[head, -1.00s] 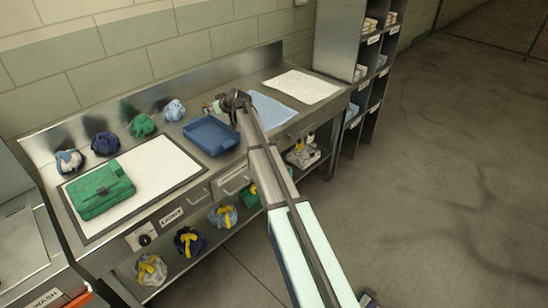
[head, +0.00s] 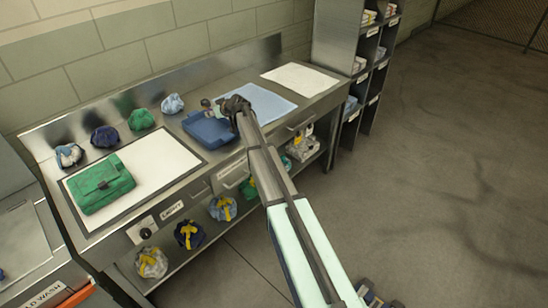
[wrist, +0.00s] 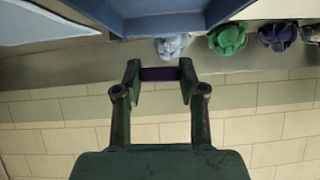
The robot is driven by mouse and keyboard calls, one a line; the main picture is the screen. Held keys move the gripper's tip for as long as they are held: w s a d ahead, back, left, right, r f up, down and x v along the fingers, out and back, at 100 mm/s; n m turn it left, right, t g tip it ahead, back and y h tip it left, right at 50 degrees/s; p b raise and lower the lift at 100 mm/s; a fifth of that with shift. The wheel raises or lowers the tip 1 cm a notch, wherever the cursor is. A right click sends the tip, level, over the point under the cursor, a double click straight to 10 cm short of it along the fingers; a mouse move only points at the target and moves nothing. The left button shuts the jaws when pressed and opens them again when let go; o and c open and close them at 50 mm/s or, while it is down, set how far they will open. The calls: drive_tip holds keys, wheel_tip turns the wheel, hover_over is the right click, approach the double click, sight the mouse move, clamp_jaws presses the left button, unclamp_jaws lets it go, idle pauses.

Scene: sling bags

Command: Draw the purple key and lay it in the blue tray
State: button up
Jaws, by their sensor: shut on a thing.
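My gripper (head: 236,104) is shut on the purple key (wrist: 159,73), which shows as a short dark purple bar between the two fingertips in the wrist view. In the head view the gripper covers the key. The blue tray (head: 204,130) lies on the steel counter, and my gripper is at its back right corner in the picture. The tray's wall also shows at the top of the wrist view (wrist: 150,22). I cannot tell how high the key is above the tray.
A green bag (head: 100,186) lies on a white mat (head: 165,158) at the left. Several small pouches, such as a green one (head: 141,120), line the back. A light blue cloth (head: 262,103) and a white cloth (head: 300,80) lie to the right. Shelves (head: 350,60) stand beyond.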

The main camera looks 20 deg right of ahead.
drive_tip(key=o, duration=1.3)
drive_tip(key=v, duration=1.2)
